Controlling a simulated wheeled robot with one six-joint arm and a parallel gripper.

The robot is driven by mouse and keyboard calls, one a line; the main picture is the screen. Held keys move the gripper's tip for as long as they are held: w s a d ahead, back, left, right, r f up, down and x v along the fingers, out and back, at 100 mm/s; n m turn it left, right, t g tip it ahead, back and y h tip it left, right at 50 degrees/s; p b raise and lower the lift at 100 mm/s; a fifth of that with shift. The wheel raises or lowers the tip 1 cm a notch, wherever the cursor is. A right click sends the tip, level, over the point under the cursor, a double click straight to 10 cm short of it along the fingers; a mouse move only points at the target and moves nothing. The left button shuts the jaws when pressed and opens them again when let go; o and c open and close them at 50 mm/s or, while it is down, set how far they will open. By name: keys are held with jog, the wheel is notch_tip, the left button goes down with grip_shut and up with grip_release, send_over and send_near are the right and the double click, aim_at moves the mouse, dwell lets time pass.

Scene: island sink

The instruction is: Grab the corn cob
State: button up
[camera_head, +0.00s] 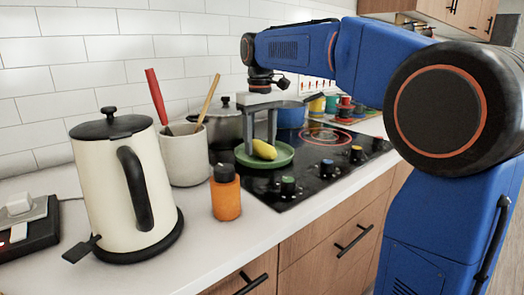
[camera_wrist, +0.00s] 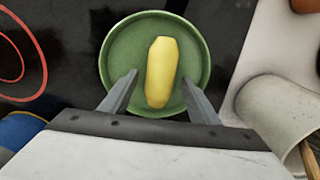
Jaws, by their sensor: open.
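The yellow corn cob (camera_head: 264,150) lies on a green plate (camera_head: 285,158) that stands on the black stovetop. In the wrist view the corn cob (camera_wrist: 161,72) lies lengthwise on the green plate (camera_wrist: 117,57), slightly right of its middle. My gripper (camera_head: 261,150) is open and points down over the plate. In the wrist view its two fingers (camera_wrist: 159,95) stand on either side of the cob's lower part, with a gap on both sides. The gripper holds nothing. How high the fingertips are above the plate is hard to tell.
An orange bottle (camera_head: 226,196) and a cream kettle (camera_head: 115,185) stand on the white counter. A blue pot (camera_head: 291,116) stands behind right. Stove knobs (camera_head: 288,185) line the front.

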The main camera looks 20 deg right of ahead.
jog(key=c, duration=1.3)
jog(key=shift+o, duration=0.2)
jog(key=shift+r, duration=0.1)
